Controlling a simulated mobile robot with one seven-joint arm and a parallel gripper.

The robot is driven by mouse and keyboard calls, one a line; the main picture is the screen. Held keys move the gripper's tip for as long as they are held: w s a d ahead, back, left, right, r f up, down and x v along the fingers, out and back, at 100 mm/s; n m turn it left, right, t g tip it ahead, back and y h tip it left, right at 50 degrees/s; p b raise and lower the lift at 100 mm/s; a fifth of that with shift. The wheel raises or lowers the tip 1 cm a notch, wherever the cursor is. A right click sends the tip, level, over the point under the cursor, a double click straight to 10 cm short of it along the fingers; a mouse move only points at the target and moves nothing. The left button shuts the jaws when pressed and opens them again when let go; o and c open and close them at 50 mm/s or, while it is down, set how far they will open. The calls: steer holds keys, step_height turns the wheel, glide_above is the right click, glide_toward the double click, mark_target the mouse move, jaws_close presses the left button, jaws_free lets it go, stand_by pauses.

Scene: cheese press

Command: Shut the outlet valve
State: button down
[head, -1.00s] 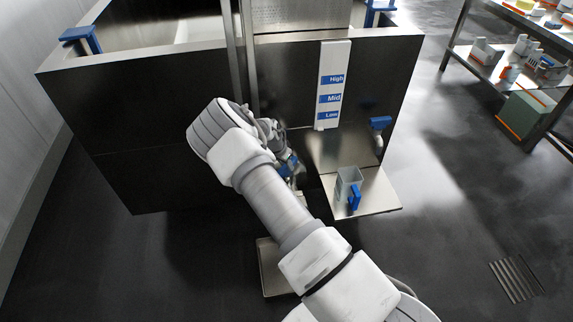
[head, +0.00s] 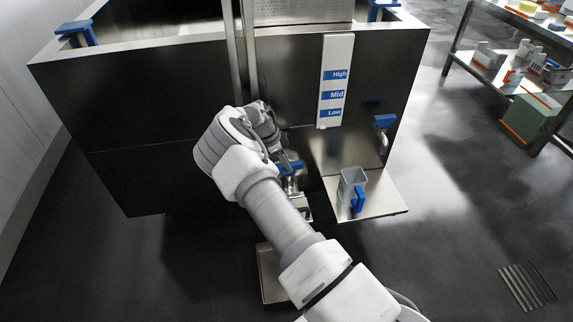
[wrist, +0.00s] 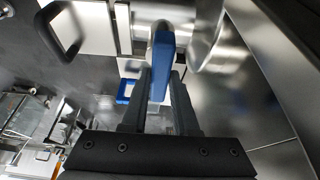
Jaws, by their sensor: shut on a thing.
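The outlet valve (head: 291,182) is low on the front of the dark steel vat (head: 150,110). Its blue lever handle (head: 292,167) shows just right of my wrist and is partly hidden by my arm in the head view. In the wrist view the blue handle (wrist: 175,52) runs down between my two dark fingers. My gripper (wrist: 160,85) is shut on this handle, with a finger on each side. The metal valve body (wrist: 178,14) is beyond the fingertips.
A clear jug (head: 346,187) with a blue handle stands on a steel shelf (head: 388,206) right of the valve. A blue tap-like fitting (head: 385,121) is above it. A level sign (head: 335,80) hangs on the vat. A rack (head: 500,75) stands far right.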

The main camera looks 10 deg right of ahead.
stand_by(0.4)
steer(key=c, duration=0.7)
jaws_free()
steer(key=p+v, duration=0.5)
steer(key=v, duration=1.2)
steer(key=shift+r, duration=0.25)
steer(key=shift+w, duration=0.1)
